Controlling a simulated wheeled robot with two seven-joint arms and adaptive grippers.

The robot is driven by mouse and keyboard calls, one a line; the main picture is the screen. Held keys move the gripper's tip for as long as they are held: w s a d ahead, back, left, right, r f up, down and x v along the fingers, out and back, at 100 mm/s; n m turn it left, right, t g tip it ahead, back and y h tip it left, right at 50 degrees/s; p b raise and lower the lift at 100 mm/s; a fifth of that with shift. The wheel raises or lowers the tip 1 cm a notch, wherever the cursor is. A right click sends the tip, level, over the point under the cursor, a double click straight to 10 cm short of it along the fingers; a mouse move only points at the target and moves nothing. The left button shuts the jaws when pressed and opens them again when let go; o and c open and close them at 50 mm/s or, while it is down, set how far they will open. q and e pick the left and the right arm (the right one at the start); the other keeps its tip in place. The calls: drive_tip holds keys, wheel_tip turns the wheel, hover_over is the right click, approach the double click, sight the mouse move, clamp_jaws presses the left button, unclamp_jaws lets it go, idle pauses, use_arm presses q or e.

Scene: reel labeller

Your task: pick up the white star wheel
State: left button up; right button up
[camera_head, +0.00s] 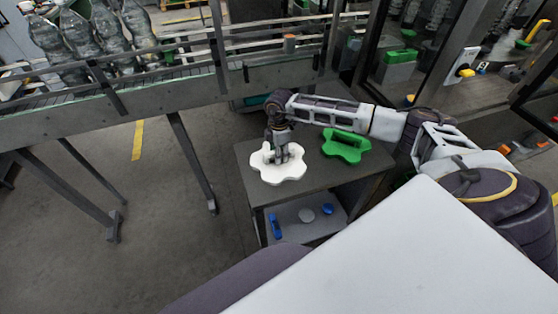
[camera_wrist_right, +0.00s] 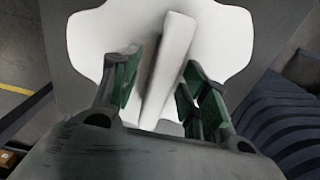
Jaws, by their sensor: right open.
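The white star wheel (camera_head: 270,174) lies flat on the left part of a small dark table. In the right wrist view the white star wheel (camera_wrist_right: 225,38) fills the upper middle, with a raised white bar handle (camera_wrist_right: 165,70) across it. My right gripper (camera_head: 283,158) is over the wheel, pointing down. In the right wrist view my right gripper (camera_wrist_right: 155,90) is open, with one finger on each side of the handle. A gap shows on the left side of the handle; contact on the right side is unclear. My left gripper is not in view.
A green star wheel (camera_head: 346,145) with a handle lies on the table (camera_head: 312,182), right of the white one. Small blue and grey parts rest on the lower shelf (camera_head: 290,227). A conveyor (camera_head: 170,97) with large bottles runs behind.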

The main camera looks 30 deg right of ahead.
drive_tip(key=shift+f, duration=0.2)
idle(0.3)
clamp_jaws()
idle(0.3)
